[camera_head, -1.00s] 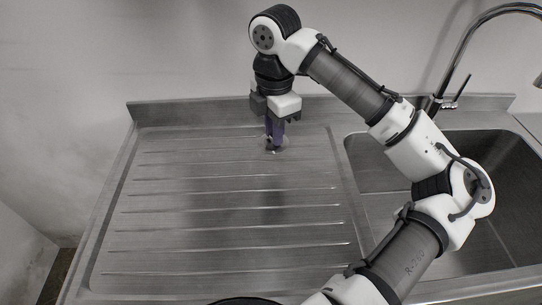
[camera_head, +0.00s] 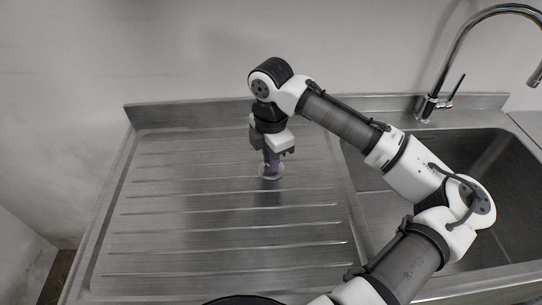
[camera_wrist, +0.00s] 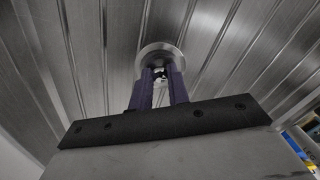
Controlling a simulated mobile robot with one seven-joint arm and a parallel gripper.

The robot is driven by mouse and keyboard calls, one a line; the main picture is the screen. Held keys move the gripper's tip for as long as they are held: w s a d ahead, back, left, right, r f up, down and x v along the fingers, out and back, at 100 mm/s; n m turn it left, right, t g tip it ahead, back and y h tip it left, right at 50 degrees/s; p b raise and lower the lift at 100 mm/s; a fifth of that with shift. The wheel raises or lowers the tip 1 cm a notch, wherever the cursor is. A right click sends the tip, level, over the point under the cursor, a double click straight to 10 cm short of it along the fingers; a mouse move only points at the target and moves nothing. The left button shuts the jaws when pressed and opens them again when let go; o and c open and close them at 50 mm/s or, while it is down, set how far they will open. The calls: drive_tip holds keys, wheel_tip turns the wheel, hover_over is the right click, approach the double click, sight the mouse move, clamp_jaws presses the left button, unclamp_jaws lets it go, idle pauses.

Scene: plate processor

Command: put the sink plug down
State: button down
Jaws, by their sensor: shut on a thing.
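The sink plug (camera_wrist: 160,51) is a round metal disc with a small raised part in its middle. My gripper (camera_wrist: 160,73) is shut on that middle part, with its purple fingers on either side. In the head view the plug (camera_head: 270,177) is at or very close to the ridged drainboard (camera_head: 200,215), below my gripper (camera_head: 271,166), which points straight down. I cannot tell whether the disc touches the metal. The fingers hide part of the plug.
The sink basin (camera_head: 480,165) lies to the right of the drainboard, with a curved tap (camera_head: 440,70) behind it. The drainboard is clear around the plug. A raised back edge (camera_head: 190,112) runs along the wall.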

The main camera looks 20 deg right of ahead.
drive_tip(key=c, duration=1.3)
unclamp_jaws()
drive_tip(key=shift+c, duration=0.2)
wheel_tip(320, 180, up, 12)
drive_tip(key=b, duration=0.1)
drive_tip(key=shift+r, duration=0.2)
